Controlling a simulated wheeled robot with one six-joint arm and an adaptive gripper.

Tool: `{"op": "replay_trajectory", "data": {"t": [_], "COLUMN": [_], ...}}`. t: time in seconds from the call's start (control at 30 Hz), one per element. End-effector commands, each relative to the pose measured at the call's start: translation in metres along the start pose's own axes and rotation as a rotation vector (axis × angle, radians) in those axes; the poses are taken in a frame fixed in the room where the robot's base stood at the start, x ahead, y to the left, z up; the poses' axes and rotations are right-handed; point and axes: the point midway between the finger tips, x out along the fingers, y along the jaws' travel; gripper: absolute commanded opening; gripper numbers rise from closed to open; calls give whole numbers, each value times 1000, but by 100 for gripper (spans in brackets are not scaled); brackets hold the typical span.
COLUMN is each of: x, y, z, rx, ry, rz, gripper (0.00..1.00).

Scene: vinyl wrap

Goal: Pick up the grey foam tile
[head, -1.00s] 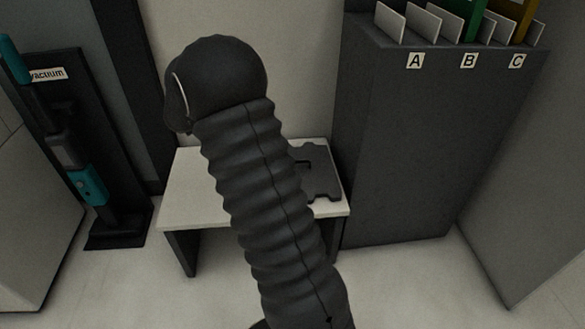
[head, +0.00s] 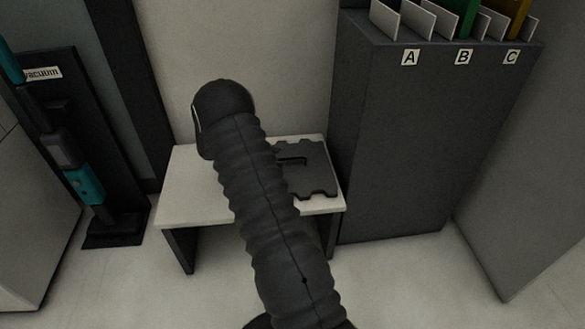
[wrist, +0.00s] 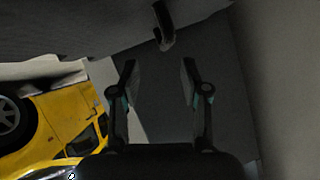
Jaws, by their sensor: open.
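The grey foam tile (head: 314,178) lies flat on the white bench in the head view, with notched edges. A dark bar-shaped piece (head: 290,161) shows at its left part, and my arm hides the tile's left side. My gripper (wrist: 158,65) is open and empty in the wrist view; in the head view it is hidden behind my arm. A dark hook-like piece (wrist: 164,27) shows beyond the fingertips, below a dark surface. I cannot tell whether these belong to the tile.
The white bench (head: 180,190) stands against the wall. A tall dark cabinet (head: 390,150) with slots A, B and C stands close at its right. A vacuum stand (head: 112,200) is at the left. A yellow car (wrist: 45,125) shows in the wrist view.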

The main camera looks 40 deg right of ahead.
Motion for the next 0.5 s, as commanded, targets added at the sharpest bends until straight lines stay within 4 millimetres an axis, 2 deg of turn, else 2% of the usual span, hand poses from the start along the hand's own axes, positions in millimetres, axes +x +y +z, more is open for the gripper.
{"op": "replay_trajectory", "data": {"t": [0.1,0.33,0.5], "x": [11,22,43], "y": [0,-2,-7], "z": [0,1,3], "rx": [-1,-1,-1], "ry": [-1,0,0], "rz": [0,0,1], "gripper": [46,46,46]}}
